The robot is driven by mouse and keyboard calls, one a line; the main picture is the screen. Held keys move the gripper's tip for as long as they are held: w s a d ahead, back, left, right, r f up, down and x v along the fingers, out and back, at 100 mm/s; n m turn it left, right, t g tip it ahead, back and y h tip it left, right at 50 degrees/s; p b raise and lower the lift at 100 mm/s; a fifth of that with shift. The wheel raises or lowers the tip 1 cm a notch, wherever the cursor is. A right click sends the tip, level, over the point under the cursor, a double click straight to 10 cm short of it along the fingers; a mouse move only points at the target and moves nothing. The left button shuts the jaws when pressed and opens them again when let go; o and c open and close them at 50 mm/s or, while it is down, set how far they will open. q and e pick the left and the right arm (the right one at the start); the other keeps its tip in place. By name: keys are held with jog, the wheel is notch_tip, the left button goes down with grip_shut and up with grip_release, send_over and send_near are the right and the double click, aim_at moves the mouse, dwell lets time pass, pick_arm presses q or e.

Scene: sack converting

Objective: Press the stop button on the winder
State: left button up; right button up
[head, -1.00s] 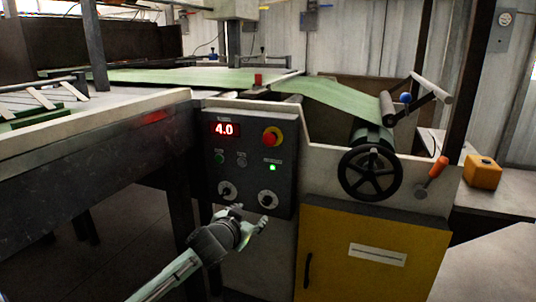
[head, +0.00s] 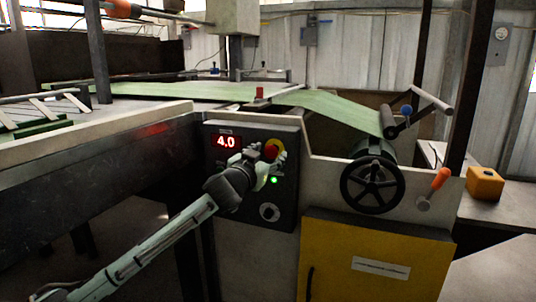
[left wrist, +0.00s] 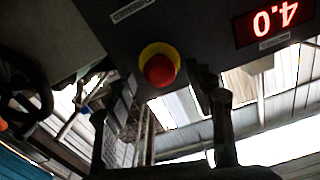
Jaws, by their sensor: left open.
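The winder's dark control panel (head: 285,205) carries a red mushroom stop button (head: 269,153) on a yellow ring (head: 275,145). My left gripper (head: 266,165) is at the panel, its fingertips over the button's lower part in the head view. In the left wrist view the red button (left wrist: 160,70) shows whole, framed between the spread fingers of my open, empty left gripper (left wrist: 165,88). I cannot tell whether any finger touches the button. The gripper hides some of the small buttons and the left knob. My right gripper is out of view.
A red display (head: 226,142) reads 4.0, and a green lamp (head: 274,180) is lit. A black handwheel (head: 372,187) and an orange-handled lever (head: 439,180) stick out on the right. A yellow cabinet door (head: 375,265) is below. Green web (head: 335,108) runs above the panel.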

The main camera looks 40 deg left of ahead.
pick_arm(q)
jog(key=shift+c, duration=0.3)
grip_shut()
jog(key=shift+w, duration=0.1)
jog(key=shift+w+r, duration=0.1)
jog(key=shift+w+a+p, duration=0.15)
jog(key=shift+w+p, duration=0.15)
jog(key=shift+p, duration=0.2)
jog(key=shift+o, duration=0.3)
grip_release()
jog(key=shift+w, duration=0.1)
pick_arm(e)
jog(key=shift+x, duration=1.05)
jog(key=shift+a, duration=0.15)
pick_arm(q)
jog(key=v, duration=0.7)
jog(key=shift+s, duration=0.3)
